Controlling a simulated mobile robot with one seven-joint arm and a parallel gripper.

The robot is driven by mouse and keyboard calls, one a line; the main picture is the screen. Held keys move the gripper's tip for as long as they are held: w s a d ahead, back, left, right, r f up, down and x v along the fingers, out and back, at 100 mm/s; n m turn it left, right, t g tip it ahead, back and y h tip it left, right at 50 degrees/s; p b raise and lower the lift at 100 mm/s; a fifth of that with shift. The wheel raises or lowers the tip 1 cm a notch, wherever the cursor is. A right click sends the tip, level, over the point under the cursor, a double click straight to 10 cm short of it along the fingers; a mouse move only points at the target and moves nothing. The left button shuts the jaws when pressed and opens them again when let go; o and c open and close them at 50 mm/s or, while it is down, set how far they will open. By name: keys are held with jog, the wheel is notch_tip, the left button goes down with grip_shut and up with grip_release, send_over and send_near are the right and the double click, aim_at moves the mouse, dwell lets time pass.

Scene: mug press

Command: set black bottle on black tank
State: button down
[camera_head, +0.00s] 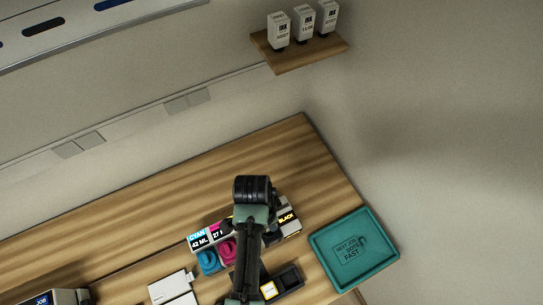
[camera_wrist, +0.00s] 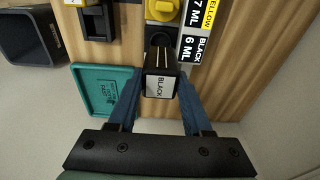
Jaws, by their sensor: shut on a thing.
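The black bottle, with a white BLACK label (camera_wrist: 160,86), is between the two blue fingers of my gripper (camera_wrist: 161,76) in the wrist view. My gripper is shut on it. The ink tank row shows beyond it, with its black tank label (camera_wrist: 194,48) reading 6 ML. A round black part (camera_wrist: 160,39) lies just past the bottle's far end; I cannot tell whether they touch. In the head view the black tank (camera_head: 288,217) shows at the right end of the row, and my arm hides the bottle.
A yellow cap (camera_wrist: 161,10) sits beside the black part. A teal tray (camera_head: 322,257) lies right of the row. A dark open holder (camera_head: 288,280) and white boxes (camera_head: 172,287) are in front. A wall shelf (camera_head: 300,56) holds white bottles. The bench behind is clear.

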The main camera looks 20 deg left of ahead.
jog(key=shift+f+b, duration=2.35)
jog(key=shift+f, duration=0.15)
jog(key=shift+r+p, duration=0.1)
jog(key=shift+p, duration=0.4)
jog(key=shift+f+b, duration=0.5)
jog(key=shift+f, duration=0.25)
jog(key=c, duration=0.6)
grip_release()
jog(key=shift+r, duration=0.1)
jog(key=r+p, duration=0.2)
jog(key=p, duration=0.1)
jog(key=r+p, duration=0.6)
jog(key=shift+s+a+r, duration=0.2)
jog(key=shift+s+a, duration=0.05)
jog(key=shift+s, duration=0.15)
jog(key=shift+s+a+r+p, duration=0.15)
jog(key=shift+r+p, duration=0.5)
jog(key=shift+r, duration=0.6)
